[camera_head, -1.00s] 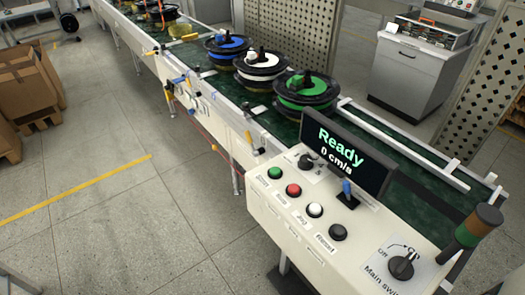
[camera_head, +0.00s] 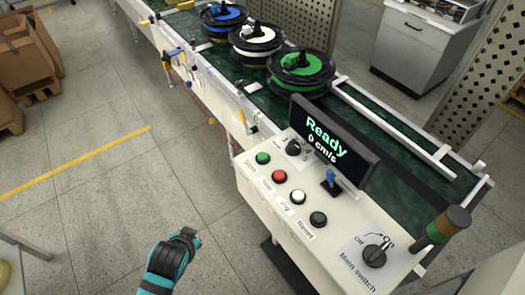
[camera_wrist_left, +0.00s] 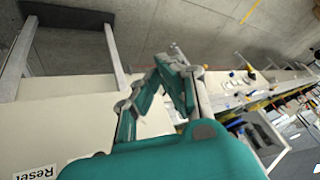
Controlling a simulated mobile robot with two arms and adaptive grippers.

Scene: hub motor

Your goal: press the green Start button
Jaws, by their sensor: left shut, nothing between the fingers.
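The green Start button (camera_head: 262,158) is the leftmost of a row of buttons on the white control panel (camera_head: 330,235) in the head view. My left gripper (camera_head: 190,236) is in the lower middle of the head view, over the floor in front of the panel and apart from the button. In the left wrist view the left gripper (camera_wrist_left: 178,62) has its fingers together with nothing between them. The Start button cannot be made out in the wrist view. My right gripper does not show.
A red button (camera_head: 279,176), a white button (camera_head: 298,196) and a black button (camera_head: 318,218) follow to the right. The display (camera_head: 328,138) reads Ready, 0 cm/s. The main switch (camera_head: 375,254) and a signal lamp (camera_head: 447,224) stand at the right. Spools sit on the conveyor behind.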

